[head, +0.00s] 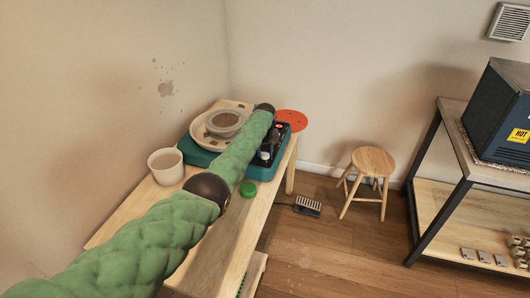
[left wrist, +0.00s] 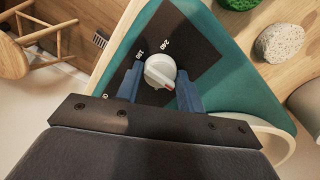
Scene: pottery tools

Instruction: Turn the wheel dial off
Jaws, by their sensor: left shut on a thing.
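The teal pottery wheel (head: 259,174) stands on the wooden table, with a bowl (head: 224,120) on its round top. In the head view my left gripper (head: 267,149) reaches down at the wheel's right side, and the dial is hidden there. My right gripper is not in view.
A cup (head: 166,167) and a green sponge (head: 248,188) stand on the table near the wheel. An orange disc (head: 292,120) lies at the far corner. A pedal (head: 307,206) and a stool (head: 368,178) are on the floor. A kiln (head: 497,118) sits on a shelf unit at right.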

